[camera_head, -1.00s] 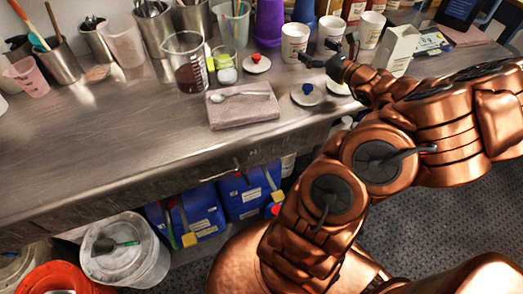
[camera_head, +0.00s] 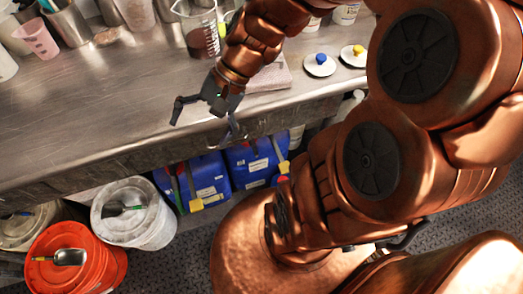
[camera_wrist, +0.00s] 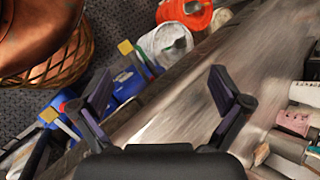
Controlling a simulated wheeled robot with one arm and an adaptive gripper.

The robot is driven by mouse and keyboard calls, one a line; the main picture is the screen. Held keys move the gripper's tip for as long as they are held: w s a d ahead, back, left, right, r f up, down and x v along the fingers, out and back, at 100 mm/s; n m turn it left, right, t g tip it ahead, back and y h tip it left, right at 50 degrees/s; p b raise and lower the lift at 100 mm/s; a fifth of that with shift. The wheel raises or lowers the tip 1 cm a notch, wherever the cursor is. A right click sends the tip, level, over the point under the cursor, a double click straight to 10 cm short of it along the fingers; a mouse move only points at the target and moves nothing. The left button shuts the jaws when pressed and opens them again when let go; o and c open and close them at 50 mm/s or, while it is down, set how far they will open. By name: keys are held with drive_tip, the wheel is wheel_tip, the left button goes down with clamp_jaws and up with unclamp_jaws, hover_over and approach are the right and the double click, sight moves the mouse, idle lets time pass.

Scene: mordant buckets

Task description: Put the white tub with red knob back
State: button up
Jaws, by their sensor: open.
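Two white labelled tubs show in part at the top of the head view, one (camera_head: 346,14) at the right and one (camera_head: 314,23) beside my arm. No red knob is visible on either, and my arm hides the counter around them. A white lid with a blue knob (camera_head: 319,66) and a white lid with a yellow knob (camera_head: 353,56) lie on the counter. My gripper (camera_head: 204,124) is open and empty, low over the counter's front edge, left of the lids and apart from them. Its spread fingers also show in the wrist view (camera_wrist: 160,84).
Below the counter stand blue jugs (camera_head: 205,178), a white bucket (camera_head: 150,228) and an orange bucket (camera_head: 95,272) with a scoop. A pink beaker (camera_head: 36,42) stands at the left. A folded cloth (camera_head: 268,76) lies behind my gripper.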

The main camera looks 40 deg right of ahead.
drive_tip(key=s+d+n+g+h, duration=0.2)
drive_tip(key=s+d+n+h, duration=0.4)
drive_tip(key=s, duration=0.5)
drive_tip(key=shift+s+d+f+n+h, duration=0.35)
drive_tip(key=shift+s+f+n+h, duration=0.05)
drive_tip(key=shift+n+h, duration=0.7)
wheel_tip(320, 180, up, 4)
drive_tip(key=p, duration=0.4)
drive_tip(key=shift+r, duration=0.2)
drive_tip(key=shift+f, duration=0.2)
drive_tip(key=shift+c, duration=0.2)
